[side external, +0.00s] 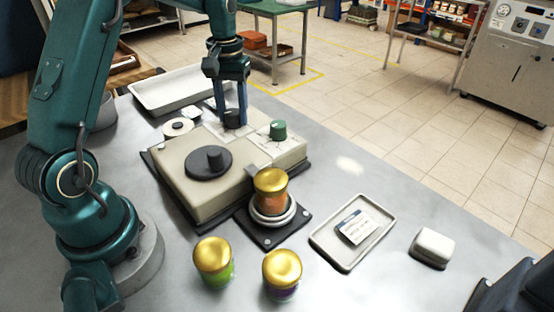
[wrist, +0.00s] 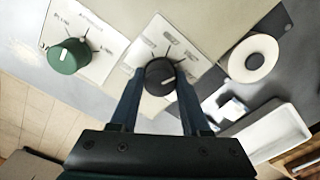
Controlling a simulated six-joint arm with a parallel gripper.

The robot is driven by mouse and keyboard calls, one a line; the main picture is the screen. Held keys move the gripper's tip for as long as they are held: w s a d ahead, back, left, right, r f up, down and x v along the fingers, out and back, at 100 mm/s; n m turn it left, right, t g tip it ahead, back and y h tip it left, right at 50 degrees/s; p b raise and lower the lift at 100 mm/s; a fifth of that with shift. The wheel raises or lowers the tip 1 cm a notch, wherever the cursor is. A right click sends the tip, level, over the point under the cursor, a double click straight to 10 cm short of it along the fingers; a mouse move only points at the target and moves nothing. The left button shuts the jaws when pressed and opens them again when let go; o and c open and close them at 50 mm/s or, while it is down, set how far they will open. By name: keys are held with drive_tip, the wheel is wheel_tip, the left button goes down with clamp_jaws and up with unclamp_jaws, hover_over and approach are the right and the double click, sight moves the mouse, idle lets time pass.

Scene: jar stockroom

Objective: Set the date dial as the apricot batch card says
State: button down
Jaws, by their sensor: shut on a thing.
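My gripper (side external: 232,115) points down onto the beige machine (side external: 215,180), its two fingers on either side of a black dial knob (wrist: 160,76) and shut on it. The knob sits on a white label plate with several marks, too small to read; its white pointer line shows on top. A green dial knob (wrist: 68,56) with its own label plate is beside it, and also shows in the side view (side external: 278,130). A card with a blue header (side external: 355,226) lies in a grey tray (side external: 330,254); its writing is too small to read.
An orange-filled jar (side external: 271,190) with a gold lid stands on a round holder at the machine's front. A green jar (side external: 214,262) and a purple jar (side external: 282,274) stand nearby. A white block (side external: 433,247) is at right, an empty tray (side external: 180,92) behind.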

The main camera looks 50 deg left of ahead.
sight(233, 112)
idle(0.4)
drive_tip(key=shift+c, duration=1.9)
unclamp_jaws()
drive_tip(key=shift+r, duration=0.1)
drive_tip(key=shift+r, duration=2.5)
drive_tip(key=shift+d, duration=0.1)
